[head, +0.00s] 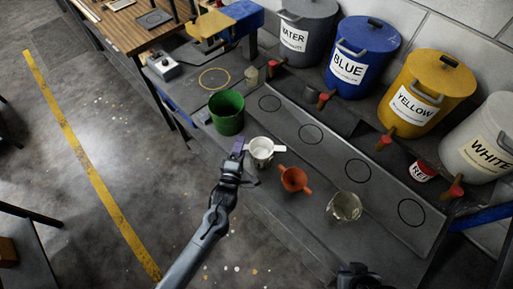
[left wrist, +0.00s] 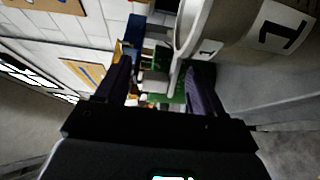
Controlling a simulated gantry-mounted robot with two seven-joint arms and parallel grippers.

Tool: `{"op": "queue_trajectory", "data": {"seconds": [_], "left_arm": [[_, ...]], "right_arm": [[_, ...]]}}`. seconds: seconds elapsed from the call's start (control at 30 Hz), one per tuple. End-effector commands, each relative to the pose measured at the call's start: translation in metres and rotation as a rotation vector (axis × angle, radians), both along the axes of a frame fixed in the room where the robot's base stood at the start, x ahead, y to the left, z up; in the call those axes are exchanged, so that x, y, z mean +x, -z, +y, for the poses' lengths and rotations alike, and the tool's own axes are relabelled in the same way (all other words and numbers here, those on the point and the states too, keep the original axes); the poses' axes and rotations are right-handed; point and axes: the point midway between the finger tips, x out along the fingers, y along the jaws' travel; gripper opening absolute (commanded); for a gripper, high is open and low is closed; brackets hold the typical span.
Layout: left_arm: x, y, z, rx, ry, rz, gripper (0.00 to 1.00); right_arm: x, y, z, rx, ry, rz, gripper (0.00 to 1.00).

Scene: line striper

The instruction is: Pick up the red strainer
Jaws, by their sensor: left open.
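The red strainer (head: 294,179), an orange-red bowl with tabs on its sides, sits on the dark bench between a white strainer (head: 262,151) and a clear or pale container (head: 345,206). My left gripper (head: 240,146) is beside the white strainer's left tab, near the green bucket (head: 227,112), and apart from the red strainer. In the left wrist view its two fingers (left wrist: 160,78) are spread, with green and pale surfaces showing beyond them. I cannot make out the red strainer there. A dark part at the bottom edge may be my right gripper (head: 354,276).
Labelled drums line the back: grey water (head: 306,28), blue (head: 362,55), yellow (head: 428,92) and white (head: 482,140). Their red-handled taps overhang the bench. A small red can (head: 421,170) lies near the white drum. Marked circles on the bench (head: 311,134) are empty. Open floor lies left.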

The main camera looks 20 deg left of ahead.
Motion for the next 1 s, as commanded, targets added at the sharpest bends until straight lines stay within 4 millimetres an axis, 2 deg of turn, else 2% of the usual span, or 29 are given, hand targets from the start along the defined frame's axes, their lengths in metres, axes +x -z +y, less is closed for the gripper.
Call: {"op": "queue_trajectory", "data": {"seconds": [0.1,0.23,0.57,0.93,1.0], "left_arm": [[0.017,-0.002,0.002,0.002,0.001,-0.002,0.68],[0.028,-0.001,0.001,0.002,0.001,-0.001,0.68],[0.032,0.000,0.002,0.000,0.001,0.001,0.68],[0.032,0.000,0.002,0.000,0.001,0.000,0.13],[0.032,0.000,0.002,0.000,0.001,0.000,0.11]], "right_arm": [[0.000,-0.005,0.001,0.002,0.002,-0.001,0.00],[0.001,-0.006,0.000,0.002,0.002,-0.002,0.00],[0.001,-0.006,0.000,-0.001,-0.001,-0.001,0.00],[0.000,-0.005,-0.002,-0.009,-0.005,0.000,0.00],[0.000,-0.005,-0.002,-0.009,-0.005,0.000,0.00]]}}
